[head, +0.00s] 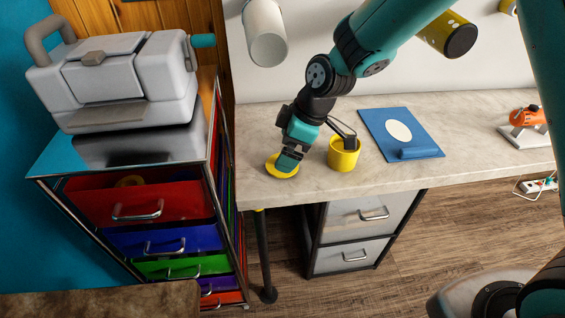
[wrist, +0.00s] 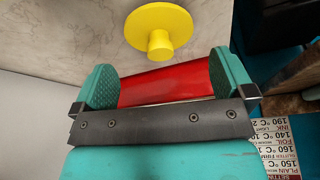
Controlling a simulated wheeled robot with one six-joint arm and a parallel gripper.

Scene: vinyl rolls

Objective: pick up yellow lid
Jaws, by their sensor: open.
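The yellow lid (head: 282,166) lies on the left part of the pale countertop, near its front left corner. In the wrist view the yellow lid (wrist: 158,28) is a round disc with a short knob, just beyond the fingertips. My gripper (head: 287,163) is over the lid in the head view and hides part of it. In the wrist view my gripper (wrist: 162,82) has its two teal pads wide apart, with nothing held between them. I cannot tell whether a finger touches the lid.
A yellow pot (head: 343,156) with a dark tool stands right of the lid. A blue board (head: 402,135) lies farther right on the countertop (head: 465,125). A cart with a red drawer (head: 120,203) and a grey machine (head: 130,80) stand left of the counter.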

